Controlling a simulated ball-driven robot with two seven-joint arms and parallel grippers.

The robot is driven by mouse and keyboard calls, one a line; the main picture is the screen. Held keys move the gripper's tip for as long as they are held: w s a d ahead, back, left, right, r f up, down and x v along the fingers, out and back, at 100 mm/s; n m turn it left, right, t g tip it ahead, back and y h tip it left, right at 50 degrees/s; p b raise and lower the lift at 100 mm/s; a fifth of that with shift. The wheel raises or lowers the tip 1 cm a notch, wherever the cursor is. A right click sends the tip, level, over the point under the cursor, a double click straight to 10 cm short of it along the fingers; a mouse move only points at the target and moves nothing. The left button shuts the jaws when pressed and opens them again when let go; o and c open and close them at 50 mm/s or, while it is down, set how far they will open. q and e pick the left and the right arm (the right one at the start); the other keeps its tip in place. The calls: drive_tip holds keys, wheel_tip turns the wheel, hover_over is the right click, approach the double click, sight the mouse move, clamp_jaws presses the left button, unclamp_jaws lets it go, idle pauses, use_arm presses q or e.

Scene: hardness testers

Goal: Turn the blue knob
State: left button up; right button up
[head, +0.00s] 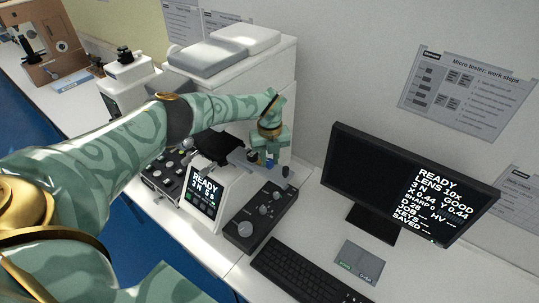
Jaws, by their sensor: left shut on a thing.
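My left arm reaches in from the left, and its green and gold left gripper (265,157) points down at the white hardness tester (262,70). The gripper is shut on the blue knob (263,161), which shows only as a small blue patch between and below the fingers. The rest of the knob is hidden by the gripper. My right gripper is not in view.
A black control box (259,215) with grey knobs stands in front of the gripper. A small screen (204,189) reads READY. A monitor (408,185), a keyboard (300,273) and a grey pad (359,262) are to the right. Other testers (43,45) stand at the far left.

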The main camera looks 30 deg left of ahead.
sight(271, 161)
use_arm(q)
drive_tip(key=shift+r+n, duration=0.1)
drive_tip(key=shift+n, duration=0.5)
drive_tip(key=shift+p, duration=0.3)
drive_tip(key=o, duration=1)
wheel_tip(271, 161, up, 16)
drive_tip(key=b, duration=0.2)
drive_tip(key=shift+d, duration=0.1)
